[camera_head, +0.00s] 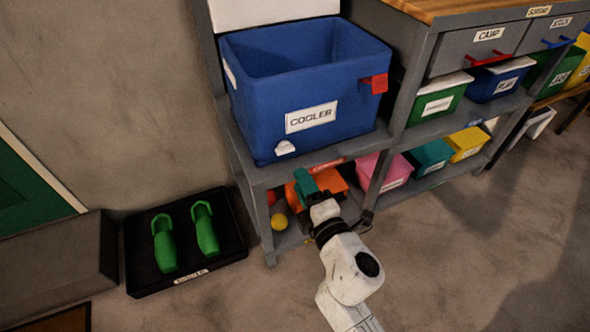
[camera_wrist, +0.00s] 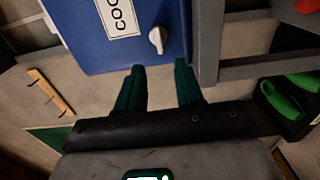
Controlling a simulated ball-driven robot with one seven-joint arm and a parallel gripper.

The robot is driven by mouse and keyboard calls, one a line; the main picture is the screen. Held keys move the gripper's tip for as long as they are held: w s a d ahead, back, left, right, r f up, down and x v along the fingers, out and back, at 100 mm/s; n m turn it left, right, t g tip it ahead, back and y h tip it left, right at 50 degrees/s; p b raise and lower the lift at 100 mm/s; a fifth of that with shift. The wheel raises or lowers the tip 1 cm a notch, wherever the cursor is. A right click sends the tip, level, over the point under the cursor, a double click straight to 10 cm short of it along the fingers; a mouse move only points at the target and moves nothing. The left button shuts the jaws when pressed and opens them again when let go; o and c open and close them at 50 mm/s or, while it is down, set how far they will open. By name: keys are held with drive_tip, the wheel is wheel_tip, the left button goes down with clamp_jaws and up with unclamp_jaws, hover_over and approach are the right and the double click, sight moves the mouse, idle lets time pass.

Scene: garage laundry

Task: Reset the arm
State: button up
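My gripper (camera_head: 306,183) shows at the end of my white arm, in front of the shelf unit and below the blue cooler (camera_head: 262,142). In the wrist view my gripper (camera_wrist: 159,68) has its two green fingers apart, with nothing between them. The cooler (camera_wrist: 80,30) and its white spigot (camera_wrist: 157,40) show just beyond the fingertips. I cannot tell whether the fingers touch anything. My arm reaches up from the bottom of the head view, and its wrist partly hides the lower shelf.
The grey shelf unit (camera_head: 262,177) holds an orange thing (camera_head: 338,184), a yellow ball (camera_head: 279,221) and several bins. A black tray (camera_head: 234,253) with green shoes (camera_head: 205,230) lies on the floor at left. Floor at lower right is clear.

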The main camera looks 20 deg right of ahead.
drive_tip(key=shift+s, duration=1)
drive_tip(key=s+d+f+m+g+h, duration=0.3)
drive_tip(key=s+d+f+m+g, duration=0.1)
drive_tip(key=d+m, duration=0.2)
drive_tip(key=s+d+f+m+g+h, duration=0.3)
drive_tip(key=s+d+m, duration=0.1)
drive_tip(key=d+m, duration=0.25)
drive_tip(key=s+a+f+m+g+y, duration=0.25)
drive_tip(key=s+f+g, duration=0.2)
drive_tip(key=s, duration=0.45)
drive_tip(key=s+a+f+m+g+y, duration=0.1)
drive_tip(key=s+f+m+g+y, duration=0.3)
drive_tip(key=s, duration=0.5)
wheel_tip(320, 180, up, 30)
drive_tip(key=s+g+p, duration=0.1)
drive_tip(key=p, duration=2.9)
drive_tip(key=shift+a+h, duration=0.25)
drive_tip(key=shift+h, duration=0.1)
